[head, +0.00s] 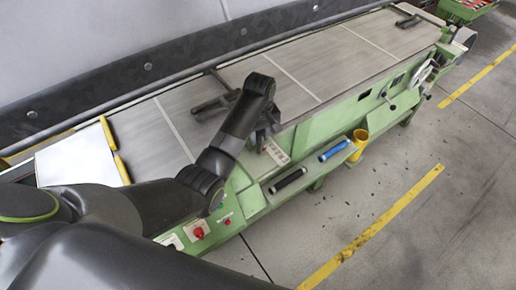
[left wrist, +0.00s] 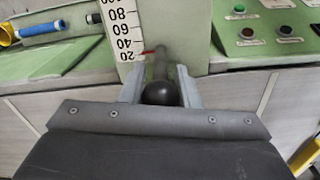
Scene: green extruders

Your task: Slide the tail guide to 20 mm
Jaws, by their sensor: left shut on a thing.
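In the left wrist view, a round black knob (left wrist: 160,93) on a short rod sits between the fingers of my left gripper (left wrist: 160,88), which is shut on it. Behind the knob, a white scale (left wrist: 122,28) carries black numbers, with 20 lowest and 80 higher up. A small red pointer (left wrist: 149,52) shows at the scale's edge, close to the 20 mark. In the head view, my left gripper (head: 264,136) is at the near edge of the belt, and the knob is hidden there. A dark guide bar (head: 213,104) lies over the belt behind it. My right gripper is not in view.
The grey belt (head: 345,60) runs to the far right, with another dark bar (head: 408,20) there. A button panel (left wrist: 262,28) is right of the scale. A blue roll (head: 335,150), a black roll (head: 288,180) and a yellow cup (head: 359,141) sit along the green side.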

